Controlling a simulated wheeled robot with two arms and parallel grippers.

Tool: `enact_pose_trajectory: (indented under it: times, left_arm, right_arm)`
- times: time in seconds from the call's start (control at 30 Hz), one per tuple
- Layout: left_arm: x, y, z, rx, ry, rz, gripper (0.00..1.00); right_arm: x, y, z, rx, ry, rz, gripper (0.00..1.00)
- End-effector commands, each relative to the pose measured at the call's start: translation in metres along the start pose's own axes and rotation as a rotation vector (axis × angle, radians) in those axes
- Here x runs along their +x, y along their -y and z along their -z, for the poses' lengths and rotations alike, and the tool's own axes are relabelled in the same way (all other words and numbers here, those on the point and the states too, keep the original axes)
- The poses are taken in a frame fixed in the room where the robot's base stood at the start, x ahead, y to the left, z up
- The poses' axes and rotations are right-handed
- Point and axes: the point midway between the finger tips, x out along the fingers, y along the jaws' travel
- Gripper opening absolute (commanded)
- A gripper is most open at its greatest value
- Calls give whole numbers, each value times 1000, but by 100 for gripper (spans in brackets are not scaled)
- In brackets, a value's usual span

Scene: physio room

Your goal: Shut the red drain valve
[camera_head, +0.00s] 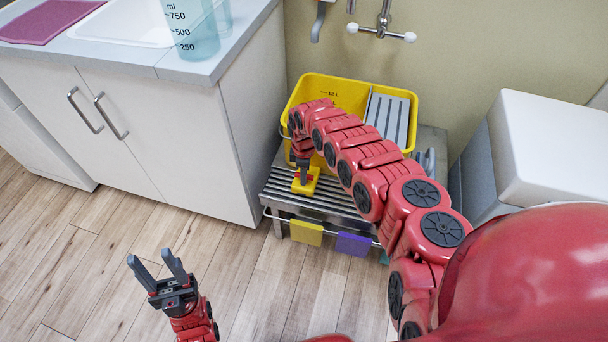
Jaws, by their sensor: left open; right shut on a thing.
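A yellow bucket (295,98) with a "12 L" mark stands on a slatted metal stand (277,192). A small yellow fitting (306,187) is low at the bucket's front, over the slats. A small red part, which looks like the red drain valve (310,177), shows at this fitting. My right gripper (303,178) points down and is shut on that red part; the fingers hide much of it, and I cannot tell how far it is turned. My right arm hides part of the bucket. My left gripper (158,268) is open and empty above the wooden floor.
A white cabinet (150,130) with a sink and a measuring jug (190,35) stands left of the stand. A grey and white bin (545,150) is at the right. Yellow and purple cloths (354,244) hang on the stand's front rail. Floor in front is clear.

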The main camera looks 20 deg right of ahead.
Motion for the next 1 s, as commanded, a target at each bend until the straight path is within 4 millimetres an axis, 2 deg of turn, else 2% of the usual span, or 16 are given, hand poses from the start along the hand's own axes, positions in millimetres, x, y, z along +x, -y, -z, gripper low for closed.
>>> enact_pose_trajectory:
  times: [0.23, 0.27, 0.4, 0.77, 0.87, 1.0]
  left_arm:
    - [0, 0, 0, 0, 0, 0, 50]
    - [0, 0, 0, 0, 0, 0, 50]
    - [0, 0, 0, 0, 0, 0, 50]
    - [2, 0, 0, 0, 0, 0, 50]
    - [7, 0, 1, 0, 0, 0, 50]
    - [16, 1, 3, 0, 0, 0, 50]
  right_arm:
    - [-1, -1, 0, -2, 0, -2, 0]
    - [-1, -1, 0, -2, 1, -2, 31]
    - [0, 0, 0, -1, 1, -1, 55]
    - [-5, 0, 0, 1, 1, 0, 55]
    - [-17, -2, -1, 1, 1, -2, 55]
    - [-44, -1, -2, 0, 5, -1, 55]
